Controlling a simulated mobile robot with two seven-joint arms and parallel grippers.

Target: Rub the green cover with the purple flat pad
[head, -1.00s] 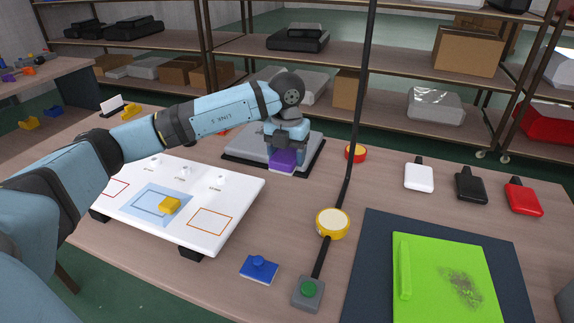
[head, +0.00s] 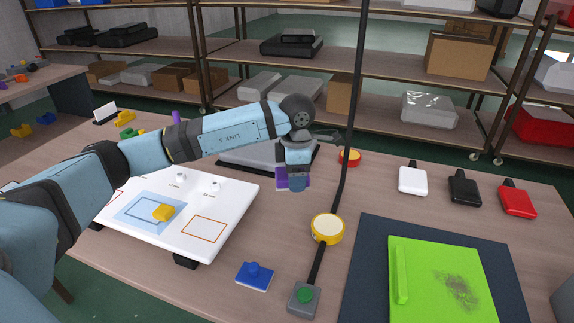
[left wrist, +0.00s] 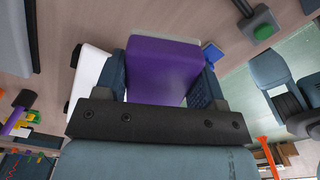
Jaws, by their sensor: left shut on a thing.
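The green cover (head: 428,262) lies on a dark mat (head: 368,262) at the lower right of the head view. It has a raised bar along its left edge and a dark smudge right of its middle. My left gripper (head: 293,184) is shut on the purple flat pad (head: 280,180), held over the middle of the table. In the left wrist view the purple pad (left wrist: 163,70) sits between the fingers. The gripper hides part of the pad in the head view. The pad is well left of the green cover and apart from it. My right gripper is not in the head view.
A thin dark pole (head: 356,90) stands between the pad and the cover. A yellow-rimmed round piece (head: 327,229), a green-button box (head: 304,298) and a blue knobbed block (head: 255,276) are nearby. White, black and red (head: 518,201) flat items lie behind the mat.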

